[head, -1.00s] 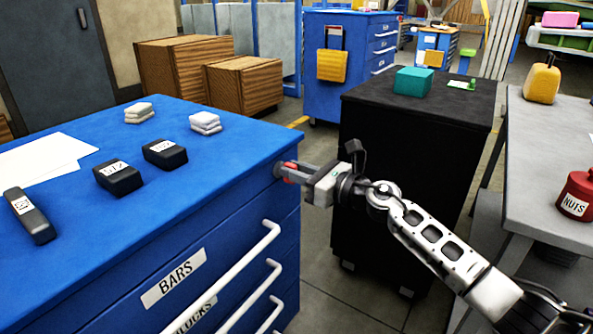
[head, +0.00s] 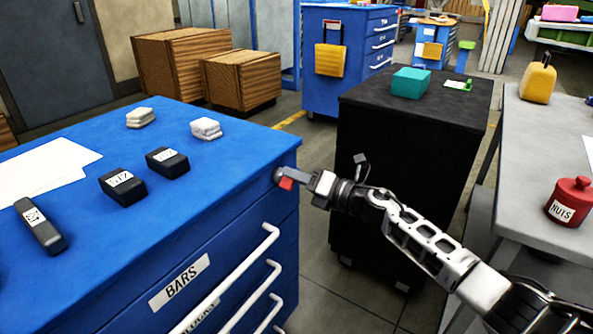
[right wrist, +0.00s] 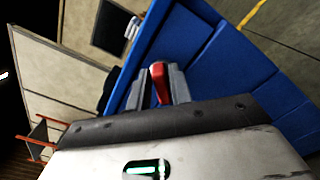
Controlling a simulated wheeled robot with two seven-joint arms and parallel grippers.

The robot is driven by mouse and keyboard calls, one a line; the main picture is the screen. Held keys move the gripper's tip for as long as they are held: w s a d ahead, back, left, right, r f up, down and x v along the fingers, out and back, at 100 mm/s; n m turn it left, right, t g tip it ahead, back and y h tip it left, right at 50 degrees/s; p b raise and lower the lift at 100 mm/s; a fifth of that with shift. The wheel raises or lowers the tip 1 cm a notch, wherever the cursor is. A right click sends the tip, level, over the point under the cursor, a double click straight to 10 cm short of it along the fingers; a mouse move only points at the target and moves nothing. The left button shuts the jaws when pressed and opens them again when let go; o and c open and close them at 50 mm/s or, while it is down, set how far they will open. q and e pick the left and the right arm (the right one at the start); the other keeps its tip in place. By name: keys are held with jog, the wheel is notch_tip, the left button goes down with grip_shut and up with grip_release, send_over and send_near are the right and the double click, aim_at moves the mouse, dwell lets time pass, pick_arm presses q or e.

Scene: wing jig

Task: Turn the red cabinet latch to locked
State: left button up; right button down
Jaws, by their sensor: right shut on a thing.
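The red latch (head: 286,183) is on the right end of the blue cabinet (head: 225,220), just below its top edge. My right gripper (head: 290,180) reaches it from the right and is shut on it. In the right wrist view the red latch (right wrist: 159,83) sits between the two grey fingers of my right gripper (right wrist: 158,88), against the blue cabinet (right wrist: 205,60). The gripper hides part of the latch, so its exact angle is hard to tell. My left gripper is not in view.
On the cabinet top lie black labelled blocks (head: 123,187), white stacked pieces (head: 206,128) and paper (head: 45,168). White drawer handles (head: 240,262) stick out below the latch. A black cabinet (head: 385,170) stands behind my right arm; a grey table (head: 540,190) is at right.

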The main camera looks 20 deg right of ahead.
pick_arm(q)
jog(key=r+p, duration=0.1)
jog(key=p, duration=0.2)
pick_arm(e)
jog(key=m, duration=0.5)
jog(key=f+m, duration=0.1)
jog(key=m, duration=0.2)
jog(key=shift+w+d, duration=0.1)
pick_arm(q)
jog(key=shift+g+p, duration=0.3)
pick_arm(e)
jog(key=shift+m, duration=0.4)
jog(key=c, duration=1.4)
grip_release()
